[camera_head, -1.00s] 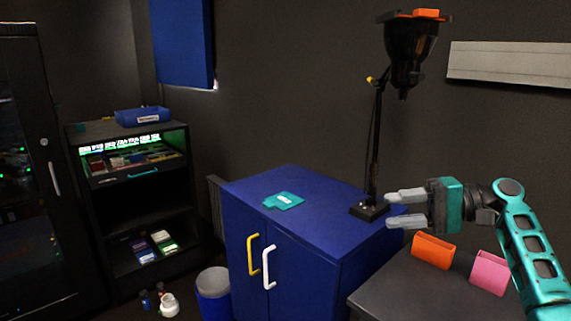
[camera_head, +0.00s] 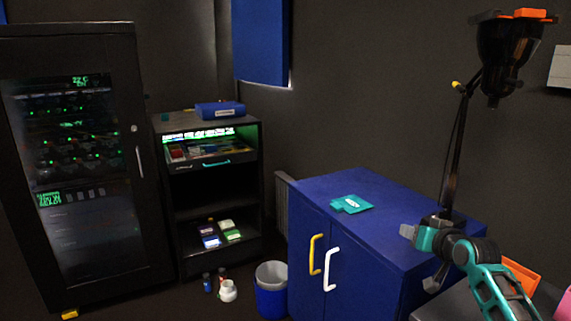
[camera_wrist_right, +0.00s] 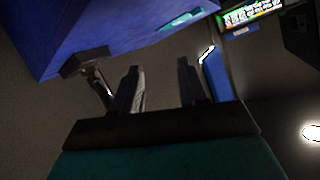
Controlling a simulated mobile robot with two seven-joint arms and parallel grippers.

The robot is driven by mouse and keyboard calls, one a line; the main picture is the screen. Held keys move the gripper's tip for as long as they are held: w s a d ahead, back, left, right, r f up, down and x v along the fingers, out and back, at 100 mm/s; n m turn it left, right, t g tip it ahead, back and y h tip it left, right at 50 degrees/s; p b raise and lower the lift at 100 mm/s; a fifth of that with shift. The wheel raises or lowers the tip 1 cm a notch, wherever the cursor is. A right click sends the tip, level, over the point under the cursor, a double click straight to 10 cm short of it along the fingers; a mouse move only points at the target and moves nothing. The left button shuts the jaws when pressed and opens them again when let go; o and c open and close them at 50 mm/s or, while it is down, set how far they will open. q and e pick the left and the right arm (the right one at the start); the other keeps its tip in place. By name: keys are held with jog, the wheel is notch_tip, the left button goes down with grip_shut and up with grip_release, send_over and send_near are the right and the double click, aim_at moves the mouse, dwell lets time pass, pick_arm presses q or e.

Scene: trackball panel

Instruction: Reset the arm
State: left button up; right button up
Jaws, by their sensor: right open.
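My right arm with its teal gripper (camera_head: 420,262) shows at the lower right of the head view. It is in front of the right part of the blue cabinet (camera_head: 378,200) and by the base of the black lamp (camera_head: 457,150). In the right wrist view the two grey fingers (camera_wrist_right: 160,90) stand apart with nothing between them. That view shows the cabinet's edge and the lamp base, tilted. My left arm is in neither view.
A teal piece (camera_head: 352,204) lies on the cabinet top. A tall dark glass-door cabinet (camera_head: 75,170) is at the left. An orange holder (camera_head: 522,275) sits on a dark table at the lower right.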

jog(key=w+d+r+n+t+h, duration=0.1)
jog(key=d+r+n+t+h, duration=0.3)
jog(key=r, duration=0.3)
jog(key=s+a+f+n+g+y, duration=0.1)
jog(key=s+a+f+g+y, duration=0.1)
jog(key=s+a+f, duration=0.6)
jog(key=s+a+f+n+g+y, duration=0.15)
jog(key=s+f, duration=0.45)
jog(key=f, duration=0.6)
jog(key=s+a+f+g, duration=0.1)
jog(key=s+a+f, duration=0.1)
jog(key=s, duration=0.5)
jog(key=s+a+f+m+g, duration=0.1)
jog(key=s+a+f, duration=0.2)
jog(key=s, duration=0.5)
jog(key=s+a+f+m+g+y, duration=0.1)
jog(key=s+a+f, duration=0.2)
jog(key=s, duration=0.5)
jog(key=shift+f, duration=0.85)
